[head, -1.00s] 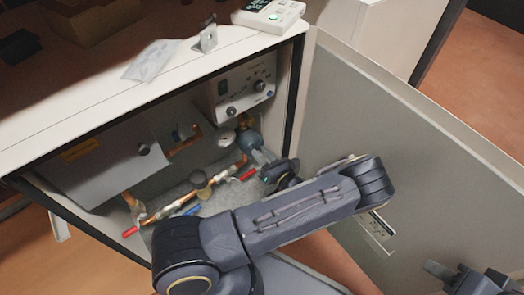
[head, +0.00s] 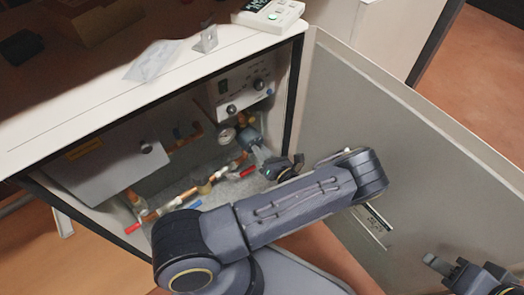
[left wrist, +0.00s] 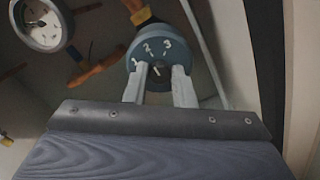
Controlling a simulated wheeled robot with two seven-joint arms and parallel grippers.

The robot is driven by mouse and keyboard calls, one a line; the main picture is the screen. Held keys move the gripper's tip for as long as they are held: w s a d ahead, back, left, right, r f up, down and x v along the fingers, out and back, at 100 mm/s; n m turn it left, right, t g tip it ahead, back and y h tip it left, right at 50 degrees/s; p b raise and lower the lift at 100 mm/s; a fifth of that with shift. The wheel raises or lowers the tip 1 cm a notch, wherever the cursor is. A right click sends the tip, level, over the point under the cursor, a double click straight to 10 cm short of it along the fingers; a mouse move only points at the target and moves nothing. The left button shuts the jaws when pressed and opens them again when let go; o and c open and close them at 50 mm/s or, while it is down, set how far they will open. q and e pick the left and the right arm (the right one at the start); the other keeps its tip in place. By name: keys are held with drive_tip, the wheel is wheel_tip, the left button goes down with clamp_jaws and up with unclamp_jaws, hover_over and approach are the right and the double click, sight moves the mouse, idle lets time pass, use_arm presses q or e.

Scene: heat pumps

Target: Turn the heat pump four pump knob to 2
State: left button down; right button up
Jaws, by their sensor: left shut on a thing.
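The blue-grey pump dial (left wrist: 155,52), with white numbers 1, 2 and 3 on its upper face, shows in the left wrist view. My left gripper (left wrist: 158,76) is shut on the small dark pump knob (left wrist: 158,69) at its centre, one pale finger on each side. Which number the knob points at is hard to tell.
A round pressure gauge (left wrist: 42,25) is left of the dial. A control panel (head: 243,85) with knobs is above the pump. Copper pipes with red and blue handles (head: 172,203) run along the cabinet floor. The open door (head: 400,130) stands right of my left arm.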

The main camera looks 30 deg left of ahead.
use_arm(q)
drive_tip(key=c, duration=1.2)
unclamp_jaws()
drive_tip(key=p+v, duration=0.2)
drive_tip(key=v, duration=0.6)
